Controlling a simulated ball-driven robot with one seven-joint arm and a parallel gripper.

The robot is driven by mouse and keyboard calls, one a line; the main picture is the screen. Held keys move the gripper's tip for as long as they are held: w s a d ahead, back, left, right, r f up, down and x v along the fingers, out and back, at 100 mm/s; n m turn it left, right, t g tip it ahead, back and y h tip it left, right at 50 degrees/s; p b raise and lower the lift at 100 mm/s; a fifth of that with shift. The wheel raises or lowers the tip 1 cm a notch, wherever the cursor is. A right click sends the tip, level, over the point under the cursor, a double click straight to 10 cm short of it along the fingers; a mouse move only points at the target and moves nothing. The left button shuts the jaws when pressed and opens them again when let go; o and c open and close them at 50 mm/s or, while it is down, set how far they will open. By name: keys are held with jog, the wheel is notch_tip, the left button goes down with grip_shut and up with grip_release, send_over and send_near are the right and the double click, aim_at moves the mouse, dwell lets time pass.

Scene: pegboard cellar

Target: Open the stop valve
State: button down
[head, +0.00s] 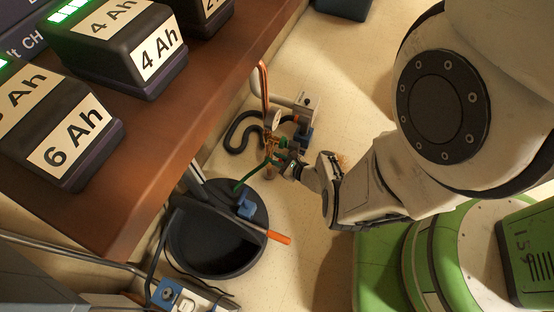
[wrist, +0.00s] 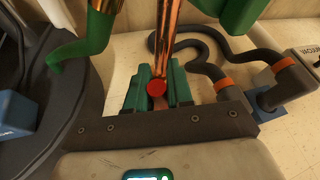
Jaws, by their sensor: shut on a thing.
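The stop valve (head: 270,157) sits low on copper pipework by the wall in the head view, partly hidden by my gripper (head: 283,155). In the wrist view my gripper (wrist: 157,75) has its green fingers closed on either side of a copper-coloured part with a round red end (wrist: 156,88). I take this part to be the valve's handle, but cannot tell how far it is turned. The copper pipe (head: 263,85) rises beside the bench. A green curved pipe (wrist: 80,47) bends down at the left in the wrist view.
A black round tub (head: 190,250) with an orange-handled tool (head: 278,237) stands below the bench (head: 205,115). A dark corrugated hose (head: 238,130) and a grey-and-blue unit (head: 305,115) lie behind the valve.

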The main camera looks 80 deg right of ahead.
jog(key=shift+s, duration=0.1)
jog(key=c, duration=1.1)
grip_release()
jog(key=p+v, duration=0.4)
jog(key=v, duration=0.6)
jog(key=shift+s+a, duration=0.2)
jog(key=shift+s, duration=0.15)
jog(key=shift+c, duration=0.3)
